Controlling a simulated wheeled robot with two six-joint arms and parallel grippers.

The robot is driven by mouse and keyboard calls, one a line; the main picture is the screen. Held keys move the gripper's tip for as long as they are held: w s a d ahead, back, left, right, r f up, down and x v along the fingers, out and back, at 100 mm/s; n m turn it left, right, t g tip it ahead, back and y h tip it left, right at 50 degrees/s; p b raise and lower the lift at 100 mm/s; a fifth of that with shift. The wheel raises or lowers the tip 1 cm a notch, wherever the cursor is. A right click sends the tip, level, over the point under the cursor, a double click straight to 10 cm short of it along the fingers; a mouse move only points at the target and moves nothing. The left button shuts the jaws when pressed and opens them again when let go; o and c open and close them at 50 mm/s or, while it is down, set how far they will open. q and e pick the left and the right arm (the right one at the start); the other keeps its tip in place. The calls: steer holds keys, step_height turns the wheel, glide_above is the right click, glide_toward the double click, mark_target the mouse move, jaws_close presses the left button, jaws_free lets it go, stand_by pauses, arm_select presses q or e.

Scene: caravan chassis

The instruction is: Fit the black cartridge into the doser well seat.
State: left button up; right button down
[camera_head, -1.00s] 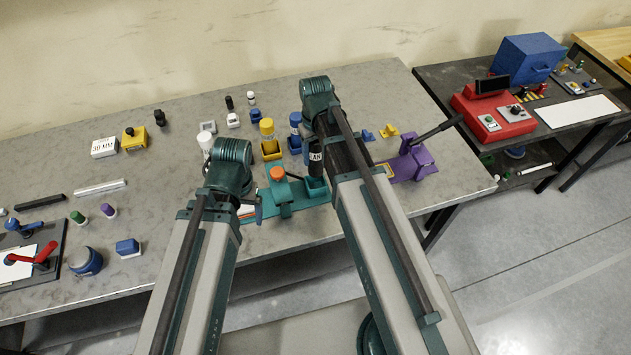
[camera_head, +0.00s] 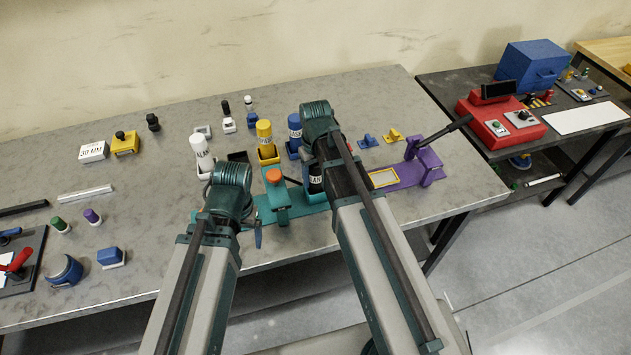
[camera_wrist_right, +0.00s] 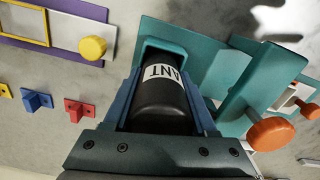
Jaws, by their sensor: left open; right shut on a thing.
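The black cartridge (camera_head: 316,182), with a white label, stands at the teal doser (camera_head: 275,203). In the right wrist view the cartridge (camera_wrist_right: 160,102) lies between the blue fingers of my right gripper (camera_wrist_right: 165,80), which is shut on it. Its far end is at the teal-rimmed well seat (camera_wrist_right: 178,46) and looks at least partly inside; the depth is hidden. The doser's orange knob (camera_wrist_right: 271,134) is beside it. My left gripper (camera_head: 232,213) is open, left of the doser, mostly hidden by its own wrist.
White (camera_head: 200,152), yellow (camera_head: 264,134) and blue (camera_head: 295,127) canisters stand behind the doser. A purple lever fixture (camera_head: 425,165) stands to the right. Small blue and yellow blocks lie behind it. The table's front left holds other small parts.

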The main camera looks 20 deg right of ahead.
arm_select(q)
steer(key=shift+r, duration=0.1)
arm_select(e)
steer(key=shift+r, duration=0.1)
arm_select(q)
steer(key=shift+f, duration=0.25)
arm_select(e)
steer(key=shift+f, duration=0.25)
arm_select(q)
steer(key=shift+r, duration=0.1)
arm_select(e)
steer(key=shift+c, duration=1)
jaws_free()
steer(key=shift+r, duration=0.1)
arm_select(q)
steer(key=shift+r, duration=0.2)
arm_select(e)
steer(key=shift+r, duration=0.15)
arm_select(q)
step_height(320, 180, up, 12)
steer(key=p, duration=1.2)
arm_select(e)
step_height(320, 180, up, 12)
steer(key=shift+r, duration=0.1)
arm_select(q)
steer(key=shift+f, duration=0.15)
arm_select(e)
steer(key=shift+f, duration=0.2)
